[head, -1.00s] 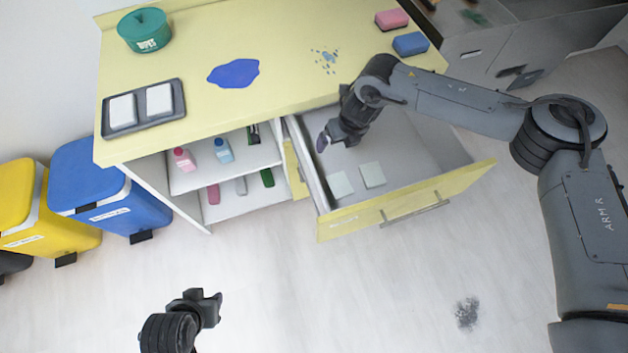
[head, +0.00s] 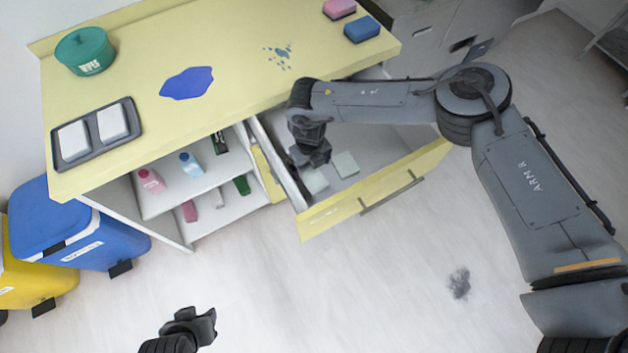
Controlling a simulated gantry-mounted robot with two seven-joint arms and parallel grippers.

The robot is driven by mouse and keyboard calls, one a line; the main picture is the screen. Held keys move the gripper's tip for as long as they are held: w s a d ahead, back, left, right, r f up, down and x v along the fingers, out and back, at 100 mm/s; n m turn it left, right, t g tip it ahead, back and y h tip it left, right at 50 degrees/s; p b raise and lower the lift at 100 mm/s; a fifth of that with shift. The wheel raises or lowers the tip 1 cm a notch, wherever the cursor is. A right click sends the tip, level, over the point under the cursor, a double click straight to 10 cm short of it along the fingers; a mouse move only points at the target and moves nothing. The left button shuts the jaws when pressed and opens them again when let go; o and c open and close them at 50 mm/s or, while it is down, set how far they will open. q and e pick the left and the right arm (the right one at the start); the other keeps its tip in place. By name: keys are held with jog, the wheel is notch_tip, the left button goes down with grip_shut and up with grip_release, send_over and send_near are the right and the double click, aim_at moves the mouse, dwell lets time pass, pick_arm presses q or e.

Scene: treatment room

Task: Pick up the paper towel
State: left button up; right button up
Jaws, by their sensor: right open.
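Two pale square pieces, which look like folded paper towels, lie side by side inside the open drawer: the left towel (head: 315,182) and the right towel (head: 345,165). My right gripper (head: 312,160) is open and points down into the drawer, just above and behind the left towel. I cannot tell whether it touches the towel. Two whiter square pads, the left one (head: 74,141) and the right one (head: 112,123), lie in a dark tray (head: 83,160) on the counter. My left gripper (head: 200,322) is low in the picture over the floor, away from everything.
The drawer front (head: 330,210) sticks out over the floor. The counter (head: 230,110) holds a green wipes tub (head: 86,55), a blue spill (head: 187,83), blue specks, a pink sponge (head: 339,8) and a blue sponge (head: 361,30). Open shelves with bottles are left of the drawer.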

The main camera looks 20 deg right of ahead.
aim_at(310, 175)
notch_tip(310, 175, down, 5)
jog(key=shift+r+b, duration=0.2)
jog(key=shift+b, duration=0.5)
jog(key=c, duration=1.1)
